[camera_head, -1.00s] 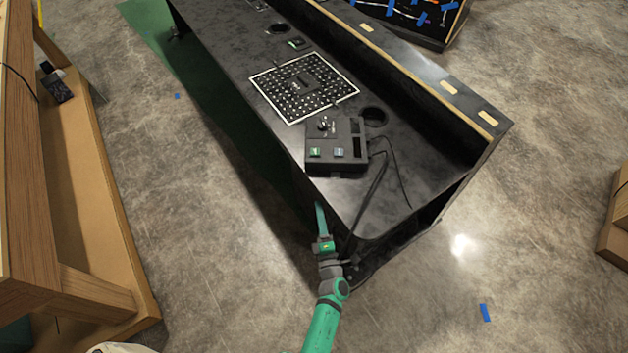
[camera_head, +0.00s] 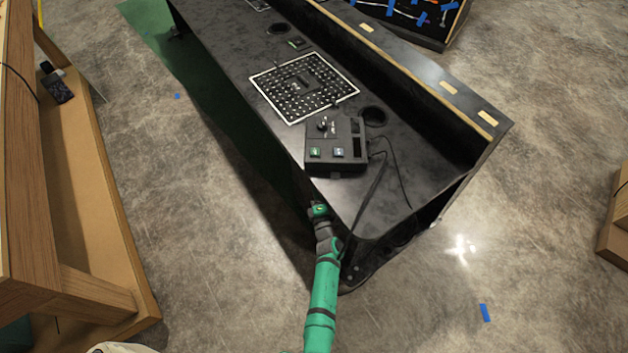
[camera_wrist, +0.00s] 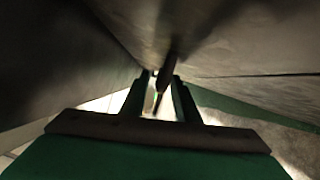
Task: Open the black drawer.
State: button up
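My gripper (camera_head: 317,208) is at the front edge of the black console desk (camera_head: 408,196), near its right-hand corner, and its fingertips are hidden below the desktop. In the wrist view, the two fingers (camera_wrist: 162,85) stand apart, with a narrow dark bar (camera_wrist: 167,72), possibly a handle, between or just beyond their tips. I cannot tell whether the fingers touch it. Large dark panels (camera_wrist: 225,38) surround the fingers closely. The black drawer cannot be made out in the head view, and I cannot tell which panel in the wrist view belongs to it.
A black control box (camera_head: 336,146) with buttons and cables sits on the desktop beside a perforated square panel (camera_head: 303,87). A wooden bench (camera_head: 75,185) stands at left. A wooden piece (camera_head: 616,225) is at the right edge. Open floor (camera_head: 215,270) lies between bench and desk.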

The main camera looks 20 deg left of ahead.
jog(key=shift+w+a, duration=0.15)
grip_shut()
